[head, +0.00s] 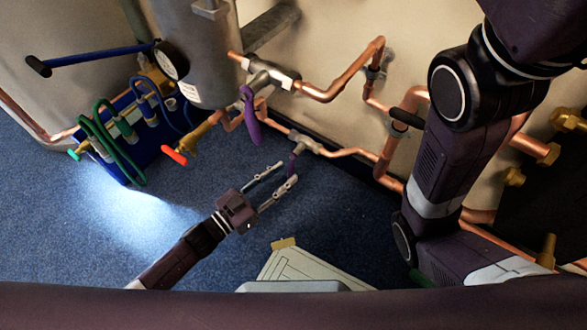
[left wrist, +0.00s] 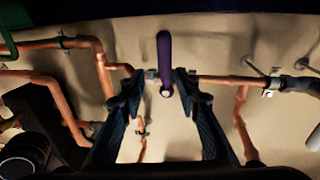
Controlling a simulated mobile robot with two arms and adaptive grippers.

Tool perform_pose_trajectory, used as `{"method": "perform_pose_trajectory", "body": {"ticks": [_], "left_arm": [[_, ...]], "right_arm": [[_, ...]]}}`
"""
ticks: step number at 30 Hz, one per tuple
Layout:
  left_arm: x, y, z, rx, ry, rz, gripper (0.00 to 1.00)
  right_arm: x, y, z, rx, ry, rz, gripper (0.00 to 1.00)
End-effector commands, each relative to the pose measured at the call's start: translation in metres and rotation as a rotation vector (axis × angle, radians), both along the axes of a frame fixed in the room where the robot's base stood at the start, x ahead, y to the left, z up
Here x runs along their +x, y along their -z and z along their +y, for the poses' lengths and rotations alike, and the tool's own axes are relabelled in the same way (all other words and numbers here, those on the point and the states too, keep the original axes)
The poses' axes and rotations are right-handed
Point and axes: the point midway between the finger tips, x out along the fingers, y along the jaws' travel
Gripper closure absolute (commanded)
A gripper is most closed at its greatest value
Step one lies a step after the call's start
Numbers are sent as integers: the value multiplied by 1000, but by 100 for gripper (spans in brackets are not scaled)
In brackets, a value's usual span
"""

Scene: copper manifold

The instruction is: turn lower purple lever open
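The lower purple lever (head: 296,161) hangs from a valve on the lower copper pipe in the head view. My left gripper (head: 283,174) is open beside it, fingers pointing up and right towards the valve. In the left wrist view the purple lever (left wrist: 164,58) stands upright in the picture, in line with the gap between the open fingertips (left wrist: 158,80). Neither finger visibly grips it; I cannot tell the exact depth between them. The upper purple lever (head: 250,115) hangs from the valve above and to the left. My right gripper is out of view.
Copper pipes (head: 340,82) run along the pale wall. A grey tank (head: 205,60) with a gauge (head: 171,60) and a blue box with green and blue hoses (head: 106,142) stand at left. A red-handled valve (head: 176,155) sticks out nearby. My right arm fills the right side.

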Motion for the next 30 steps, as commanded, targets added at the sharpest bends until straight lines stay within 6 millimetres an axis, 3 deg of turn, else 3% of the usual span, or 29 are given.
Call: {"method": "perform_pose_trajectory", "body": {"ticks": [1,4,9,20,28,30], "left_arm": [[6,9,-1,12,-7,8,70],[15,8,-11,13,-9,10,70],[29,6,-25,15,-10,9,70],[33,4,-29,14,-12,12,70],[33,4,-29,15,-13,11,100],[33,4,-29,15,-13,11,100]], "right_arm": [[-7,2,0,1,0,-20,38],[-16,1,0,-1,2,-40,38],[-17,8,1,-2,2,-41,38],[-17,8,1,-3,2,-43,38],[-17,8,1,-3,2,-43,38],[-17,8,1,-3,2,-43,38]]}}
